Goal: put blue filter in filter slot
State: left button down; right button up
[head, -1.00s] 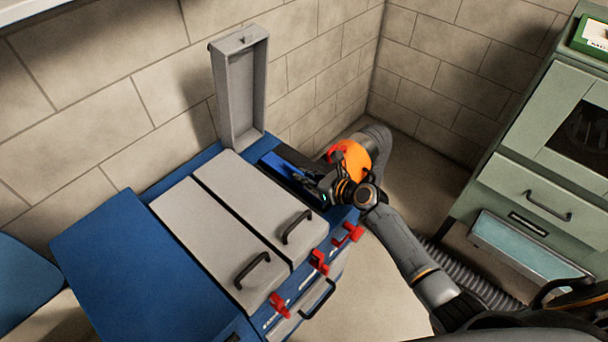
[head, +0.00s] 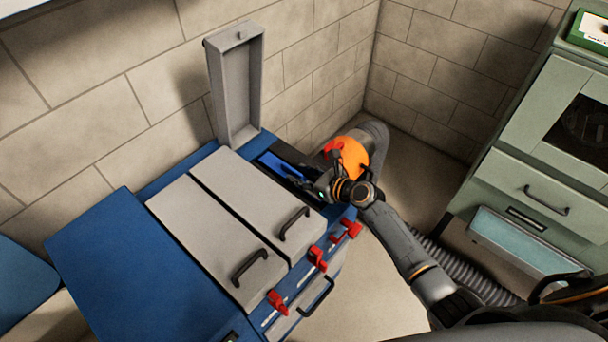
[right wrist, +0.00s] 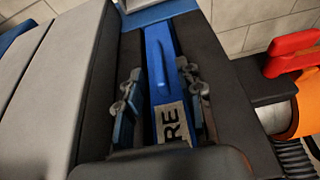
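The blue filter (head: 278,164) lies lengthwise in the open filter slot (right wrist: 208,62), at the right end of the blue cabinet. In the right wrist view the filter (right wrist: 158,55) shows a raised blue grip and a pale label ending in "RE". Dark slot walls stand on both sides of it; how deep it sits is hard to tell. My right gripper (head: 307,182) is over the slot. In the right wrist view its fingers (right wrist: 160,92) are spread either side of the filter, with dark gaps visible between. My left gripper is out of view.
The slot's grey lid (head: 235,90) stands upright at the back. Two closed grey lids (head: 225,205) with black handles lie to the left. Red latches (head: 318,258) line the front edge. An orange-banded duct (head: 350,157) is behind my gripper. A green cabinet (head: 535,175) stands at right.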

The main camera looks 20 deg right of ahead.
jog(key=v, duration=1.1)
jog(key=shift+s+d+r, duration=0.15)
jog(key=shift+s, duration=0.05)
jog(key=shift+s+d+r+p, duration=0.1)
jog(key=shift+s+r+p, duration=0.05)
jog(key=shift+r+p, duration=0.3)
notch_tip(320, 180, up, 4)
jog(key=p, duration=0.5)
jog(key=shift+r, duration=0.1)
